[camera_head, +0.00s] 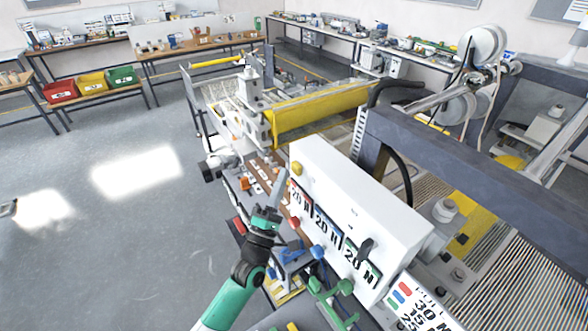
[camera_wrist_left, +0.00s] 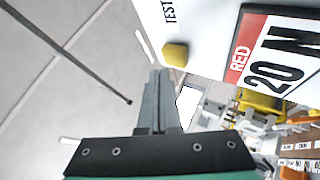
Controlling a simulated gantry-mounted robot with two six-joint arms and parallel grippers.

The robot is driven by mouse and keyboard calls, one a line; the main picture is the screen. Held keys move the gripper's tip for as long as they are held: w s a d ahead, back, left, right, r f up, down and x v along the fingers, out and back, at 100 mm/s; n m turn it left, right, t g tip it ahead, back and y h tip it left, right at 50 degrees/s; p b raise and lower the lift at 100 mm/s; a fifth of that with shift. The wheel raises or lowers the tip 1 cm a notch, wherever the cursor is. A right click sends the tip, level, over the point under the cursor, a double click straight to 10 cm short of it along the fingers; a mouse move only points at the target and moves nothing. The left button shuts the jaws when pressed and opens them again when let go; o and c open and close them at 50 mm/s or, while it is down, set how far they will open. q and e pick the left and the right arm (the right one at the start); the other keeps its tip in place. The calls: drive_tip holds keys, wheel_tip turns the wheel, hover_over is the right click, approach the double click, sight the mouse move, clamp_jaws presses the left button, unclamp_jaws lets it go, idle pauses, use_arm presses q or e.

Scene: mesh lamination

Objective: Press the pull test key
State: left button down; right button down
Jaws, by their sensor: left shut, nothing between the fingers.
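The pull test key is a yellow button (camera_wrist_left: 175,52) on the white control box, next to the printed word TEST in the left wrist view. In the head view the yellow button (camera_head: 297,168) sits at the box's upper left end. My left gripper (camera_head: 281,176) is shut and empty, its fingers pointing up beside the button. In the left wrist view the closed fingertips (camera_wrist_left: 159,74) are just below and left of the button; a small gap seems to separate them. My right gripper is not in view.
A yellow roller cover (camera_head: 320,110) lies behind. Open floor (camera_head: 90,250) is at left.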

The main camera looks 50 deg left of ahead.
use_arm(q)
drive_tip(key=s, duration=0.5)
drive_tip(key=shift+a+b, duration=0.35)
drive_tip(key=shift+a, duration=0.05)
idle(0.6)
